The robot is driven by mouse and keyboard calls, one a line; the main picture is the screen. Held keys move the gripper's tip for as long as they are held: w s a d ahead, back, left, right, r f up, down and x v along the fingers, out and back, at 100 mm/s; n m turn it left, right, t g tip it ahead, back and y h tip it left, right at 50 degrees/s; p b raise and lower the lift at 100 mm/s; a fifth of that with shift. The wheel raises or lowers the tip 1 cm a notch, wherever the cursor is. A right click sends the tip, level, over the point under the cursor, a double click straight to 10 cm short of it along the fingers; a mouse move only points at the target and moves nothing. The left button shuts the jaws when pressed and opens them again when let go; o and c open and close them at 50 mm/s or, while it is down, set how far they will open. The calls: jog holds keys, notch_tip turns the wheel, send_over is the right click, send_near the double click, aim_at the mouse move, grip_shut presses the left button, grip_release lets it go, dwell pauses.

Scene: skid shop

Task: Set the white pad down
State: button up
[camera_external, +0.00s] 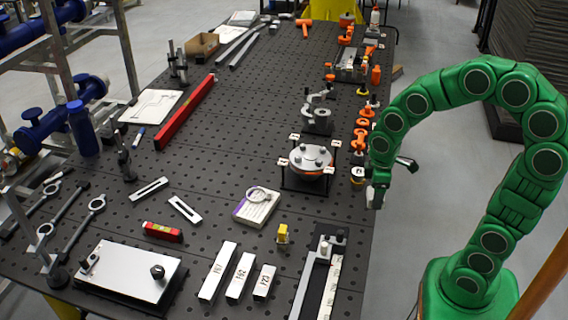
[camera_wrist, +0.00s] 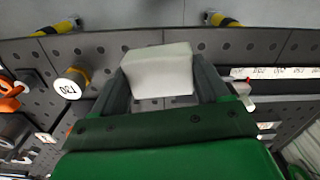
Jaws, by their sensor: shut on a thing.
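The white pad (camera_wrist: 160,75) is a pale block between the two dark fingers of my gripper (camera_wrist: 160,90) in the wrist view. My gripper is shut on it, with the fingers touching its two sides. In the external view my gripper (camera_external: 377,196) hangs pointing down at the right edge of the dark perforated table (camera_external: 215,140).
A round flange fixture (camera_external: 310,160) and orange parts (camera_external: 362,125) stand left of and behind my gripper. A white box with a ring (camera_external: 256,208), a yellow part (camera_external: 283,234) and numbered white blocks (camera_external: 240,275) lie nearer the front. Bare table shows around the box.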

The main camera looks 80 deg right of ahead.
jog(key=shift+s+a+r, duration=0.3)
jog(key=shift+s+r, duration=0.05)
jog(key=shift+s, duration=0.4)
jog(key=shift+s+a+r, duration=0.3)
jog(key=shift+s+r, duration=0.1)
jog(key=shift+s, duration=0.35)
jog(key=shift+s+a+r, duration=0.3)
jog(key=shift+s+r, duration=0.05)
jog(key=shift+s, duration=0.4)
